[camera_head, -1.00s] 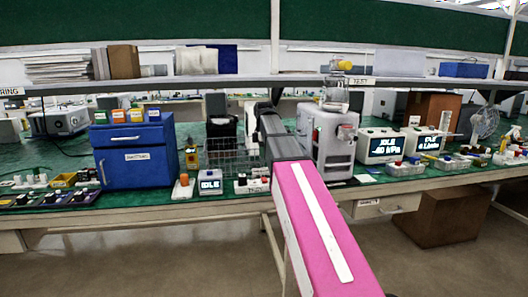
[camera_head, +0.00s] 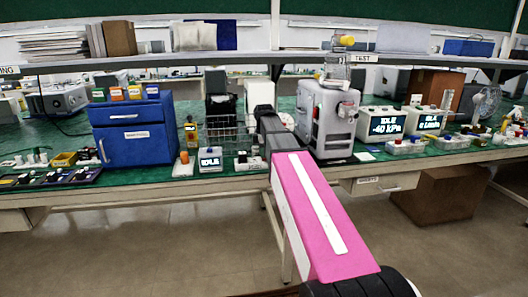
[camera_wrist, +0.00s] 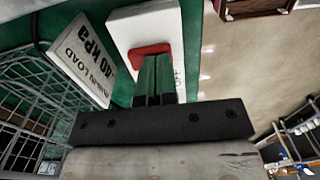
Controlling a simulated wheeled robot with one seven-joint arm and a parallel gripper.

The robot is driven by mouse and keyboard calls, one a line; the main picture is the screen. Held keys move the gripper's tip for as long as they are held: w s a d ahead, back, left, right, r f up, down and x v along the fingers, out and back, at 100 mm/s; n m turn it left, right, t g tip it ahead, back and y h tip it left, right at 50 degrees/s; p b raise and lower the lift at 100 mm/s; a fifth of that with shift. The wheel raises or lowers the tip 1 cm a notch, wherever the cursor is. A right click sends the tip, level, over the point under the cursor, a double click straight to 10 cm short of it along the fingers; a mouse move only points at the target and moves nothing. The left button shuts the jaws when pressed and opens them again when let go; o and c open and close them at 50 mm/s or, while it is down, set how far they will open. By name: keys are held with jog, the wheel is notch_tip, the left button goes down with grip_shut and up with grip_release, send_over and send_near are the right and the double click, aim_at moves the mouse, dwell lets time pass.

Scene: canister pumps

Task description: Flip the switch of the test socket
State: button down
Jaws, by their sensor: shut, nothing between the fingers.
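The test socket is the white box (camera_wrist: 133,22) with a red switch (camera_wrist: 150,49) in the wrist view. In the head view a small white unit with red and dark parts (camera_head: 248,162) on the bench front looks like it, partly behind my arm. My gripper (camera_wrist: 156,58) is shut and empty, its green-tinted fingers pointing at the red switch and overlapping its lower edge. I cannot tell whether they touch it. The fingers hide part of the box. In the head view my gripper is not distinguishable behind my arm.
A wire basket (camera_wrist: 30,105) and a panel with upside-down lettering (camera_wrist: 82,60) stand close at the left in the wrist view. In the head view, a blue cabinet (camera_head: 130,128) stands left and a grey machine (camera_head: 326,118) right of my arm. The floor in front is clear.

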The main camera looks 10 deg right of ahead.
jog(key=shift+s+f+t, duration=0.3)
jog(key=shift+w, duration=0.25)
